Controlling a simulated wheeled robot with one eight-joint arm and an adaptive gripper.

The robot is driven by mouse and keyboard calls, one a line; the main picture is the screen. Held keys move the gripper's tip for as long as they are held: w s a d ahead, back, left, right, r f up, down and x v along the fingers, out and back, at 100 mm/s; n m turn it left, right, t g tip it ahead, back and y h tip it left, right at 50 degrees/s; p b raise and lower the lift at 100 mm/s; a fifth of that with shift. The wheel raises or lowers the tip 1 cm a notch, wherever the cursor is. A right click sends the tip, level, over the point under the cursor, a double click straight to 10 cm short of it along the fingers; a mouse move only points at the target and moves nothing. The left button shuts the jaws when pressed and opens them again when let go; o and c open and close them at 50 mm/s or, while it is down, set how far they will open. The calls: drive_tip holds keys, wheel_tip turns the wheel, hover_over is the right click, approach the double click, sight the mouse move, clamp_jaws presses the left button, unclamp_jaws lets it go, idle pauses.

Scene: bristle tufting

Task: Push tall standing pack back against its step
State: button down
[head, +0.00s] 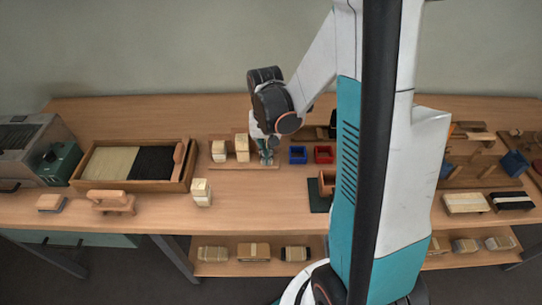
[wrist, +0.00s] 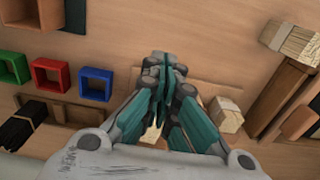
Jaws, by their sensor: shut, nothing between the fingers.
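Two pale bristle packs with wooden-coloured sides stand at the back of the bench in the head view: a shorter one (head: 219,152) and, to its right, a taller one (head: 242,147). A low, flat wooden step (head: 250,167) lies along their front. My gripper (head: 267,158) is shut and empty, pointing down just right of the taller pack. In the wrist view my fingertips (wrist: 163,78) are together over the pale board. One pack (wrist: 226,114) shows right of the fingers; another is mostly hidden behind them. Whether I touch the taller pack, I cannot tell.
Another pack (head: 201,192) stands alone nearer the front edge. A wooden tray (head: 188,178) with light and black bristle lies to the left. A blue box (head: 298,155) and a red box (head: 324,155) sit right of my gripper. The bench between the lone pack and my arm is clear.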

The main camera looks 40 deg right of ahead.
drive_tip(key=f+b, duration=0.2)
drive_tip(key=f, duration=0.3)
drive_tip(key=f+b, duration=0.1)
drive_tip(key=f, duration=0.3)
drive_tip(key=shift+w+d+f+b, duration=0.15)
drive_tip(key=shift+w+f+b, duration=0.05)
drive_tip(key=shift+f+b, duration=0.2)
drive_tip(key=shift+w+d+r, duration=0.25)
drive_tip(key=shift+w+d, duration=0.4)
drive_tip(key=shift+w, duration=0.3)
drive_tip(key=shift+w+d+r+b, duration=0.1)
drive_tip(key=shift+w+d+b, duration=0.25)
drive_tip(key=shift+w, duration=0.2)
drive_tip(key=shift+w, duration=0.1)
drive_tip(key=shift+w+d, duration=0.6)
drive_tip(key=shift+w, duration=0.2)
drive_tip(key=shift+s, duration=0.1)
